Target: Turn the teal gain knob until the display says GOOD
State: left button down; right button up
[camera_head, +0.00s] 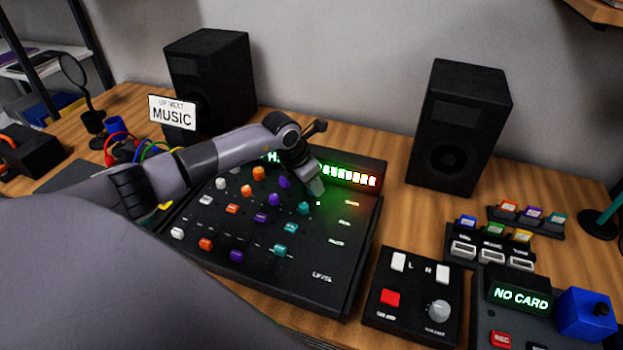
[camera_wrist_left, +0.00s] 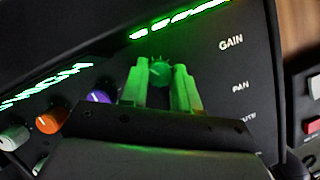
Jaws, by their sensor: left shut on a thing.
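The black mixer (camera_head: 365,235) stands on the desk with rows of coloured knobs. My left gripper (camera_head: 315,187) reaches down to the top of its rightmost knob column and hides the knob there. In the left wrist view, the teal gain knob (camera_wrist_left: 160,72) sits between the two fingers of my left gripper (camera_wrist_left: 160,85), level with the GAIN label (camera_wrist_left: 231,41). The fingers are shut on it. The display (camera_head: 275,157) shows green letters; my arm covers most of them, so I cannot read the word. The level bar (camera_head: 350,177) is lit, green to orange-red. My right gripper is not in view.
Two black speakers (camera_head: 462,125) (camera_head: 222,75) stand behind the mixer. A small black box with a red button (camera_head: 390,298) and a NO CARD unit (camera_head: 520,296) are at the right. A MUSIC sign (camera_head: 172,112) stands behind my left arm.

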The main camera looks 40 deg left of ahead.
pick_arm(q)
jog(key=shift+n+y+p, duration=0.35)
jog(key=shift+n+y, duration=0.15)
jog(key=shift+n, duration=0.8)
jog(key=c, duration=0.8)
grip_release()
jog(key=shift+c, duration=0.2)
jog(key=shift+r, duration=0.2)
jog(key=v, duration=0.6)
jog(key=shift+s+r, duration=0.3)
jog(key=shift+r, duration=0.05)
